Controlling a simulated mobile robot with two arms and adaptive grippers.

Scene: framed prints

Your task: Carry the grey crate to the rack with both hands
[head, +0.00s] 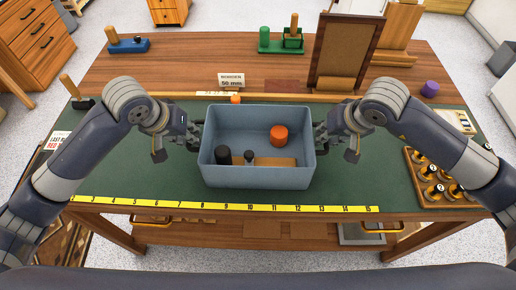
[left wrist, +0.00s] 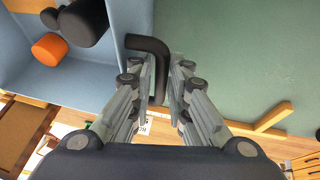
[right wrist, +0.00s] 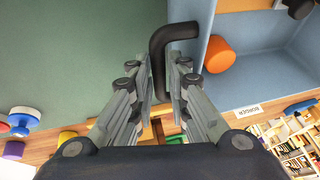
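The grey crate (head: 257,177) stands upright over the green mat at the middle of the workbench. Inside are an orange cylinder (head: 278,136), a black cylinder (head: 223,155), a smaller dark piece (head: 249,157) and a flat wooden piece (head: 276,162). My left gripper (left wrist: 161,80) is shut on the crate's dark left handle (left wrist: 150,43), with a finger on each side of it. My right gripper (right wrist: 162,80) is shut on the dark right handle (right wrist: 180,31) in the same way. I cannot pick out the rack with certainty.
A yellow ruler strip (head: 220,206) runs along the bench's front edge. A wooden strip (head: 310,98) and an orange piece (head: 235,99) lie behind the crate. A framed board (head: 345,50) stands behind at right. A wooden tray of dark bottles (head: 432,180) sits at right.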

